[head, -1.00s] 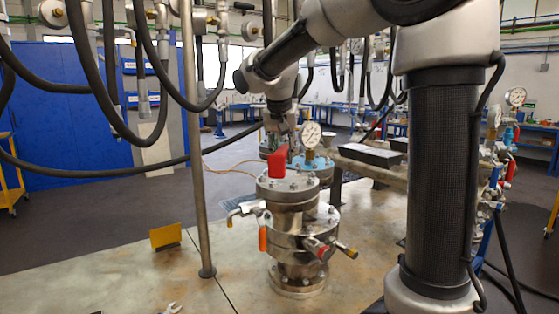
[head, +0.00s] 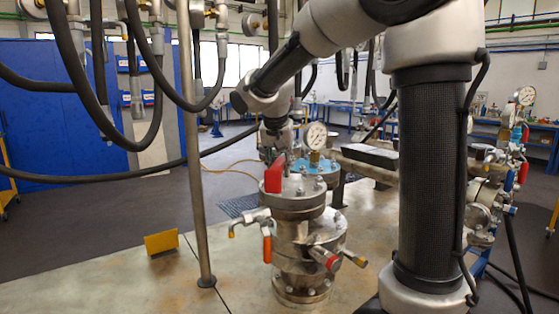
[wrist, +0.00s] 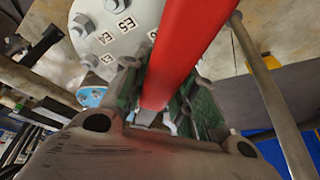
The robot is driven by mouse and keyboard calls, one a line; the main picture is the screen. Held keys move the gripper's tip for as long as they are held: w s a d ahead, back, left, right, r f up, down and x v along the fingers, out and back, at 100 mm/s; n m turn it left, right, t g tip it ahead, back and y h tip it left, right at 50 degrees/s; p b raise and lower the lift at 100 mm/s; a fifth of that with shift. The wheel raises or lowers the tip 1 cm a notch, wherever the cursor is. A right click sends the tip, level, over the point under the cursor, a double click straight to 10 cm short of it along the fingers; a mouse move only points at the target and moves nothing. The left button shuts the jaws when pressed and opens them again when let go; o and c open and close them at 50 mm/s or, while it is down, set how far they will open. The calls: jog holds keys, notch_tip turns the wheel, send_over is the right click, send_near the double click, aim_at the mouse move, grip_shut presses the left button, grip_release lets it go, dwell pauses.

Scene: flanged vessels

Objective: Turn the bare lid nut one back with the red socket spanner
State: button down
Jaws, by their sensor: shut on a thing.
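The red socket spanner (head: 273,180) stands at the left part of the lid of the near steel flanged vessel (head: 306,241). My gripper (head: 273,153) is above and behind it, shut on the spanner. In the wrist view the red spanner (wrist: 185,45) runs up from between the green-grey fingers of my gripper (wrist: 165,108). The pale lid (wrist: 115,27) shows there with bolts and small printed labels. Which nut the socket is on, or whether it is seated, cannot be told. The bare nut cannot be singled out.
A pressure gauge (head: 316,136) rises behind the lid, close to my gripper. An upright steel post (head: 196,180) stands left of the vessel, with black hoses (head: 90,80) hanging nearby. An orange-handled valve (head: 267,248) juts out left. A yellow plate (head: 161,242) stands on the bench.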

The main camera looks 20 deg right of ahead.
jog(key=shift+f, duration=0.15)
jog(key=shift+f, duration=1.1)
jog(key=d+n, duration=0.2)
jog(key=s+d+n+y, duration=0.1)
jog(key=d+n, duration=0.1)
jog(key=s+d+n+t+y, duration=0.1)
jog(key=d+n, duration=0.1)
jog(key=d, duration=0.1)
jog(key=shift+d+n+y, duration=0.4)
jog(key=shift+d+n, duration=0.35)
jog(key=shift+n, duration=0.25)
